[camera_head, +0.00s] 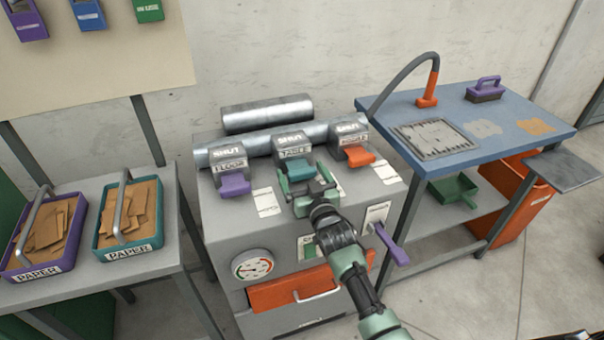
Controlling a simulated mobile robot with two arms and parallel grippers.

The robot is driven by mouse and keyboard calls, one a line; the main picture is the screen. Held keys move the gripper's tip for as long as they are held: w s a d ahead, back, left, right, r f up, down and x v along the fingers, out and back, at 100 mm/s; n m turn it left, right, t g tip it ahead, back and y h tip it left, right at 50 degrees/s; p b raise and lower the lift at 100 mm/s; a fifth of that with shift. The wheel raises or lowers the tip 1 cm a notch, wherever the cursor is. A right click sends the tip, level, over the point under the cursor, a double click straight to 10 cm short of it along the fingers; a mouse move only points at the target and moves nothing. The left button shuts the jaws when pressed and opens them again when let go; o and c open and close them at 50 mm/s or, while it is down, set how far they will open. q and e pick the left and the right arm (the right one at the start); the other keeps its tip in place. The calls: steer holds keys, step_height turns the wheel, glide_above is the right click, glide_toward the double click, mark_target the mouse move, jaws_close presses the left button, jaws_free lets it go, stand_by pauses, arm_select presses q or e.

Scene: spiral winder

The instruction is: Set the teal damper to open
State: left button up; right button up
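The teal damper (299,168) is the middle one of three on top of the grey machine, on a block labelled TABLE with SHUT above it. Its teal flap sticks out toward the front, partly hidden by my gripper. My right gripper (304,180) is at this flap, with its two fingers spread to either side of it. The fingers look open; I cannot tell whether they touch the flap. My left gripper is not in view.
A purple damper (234,185) labelled FLOOR is to the left, and an orange damper (358,156) is close on the right. A purple lever (391,243) juts from the machine's front. An orange drawer (292,291) is below. Tables flank both sides.

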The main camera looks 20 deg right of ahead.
mark_target(304, 177)
jaws_close()
steer(key=s+p, duration=0.4)
steer(key=s, duration=0.1)
steer(key=shift+s+d+r, duration=0.1)
steer(key=shift+s+r, duration=0.05)
steer(key=shift+s, duration=0.3)
steer(key=shift+f, duration=0.3)
steer(key=shift+o, duration=0.6)
jaws_free()
steer(key=shift+o, duration=0.3)
steer(key=shift+s+r, duration=0.1)
steer(key=s, duration=0.8)
steer(key=shift+d+b, duration=0.15)
steer(key=shift+b, duration=0.2)
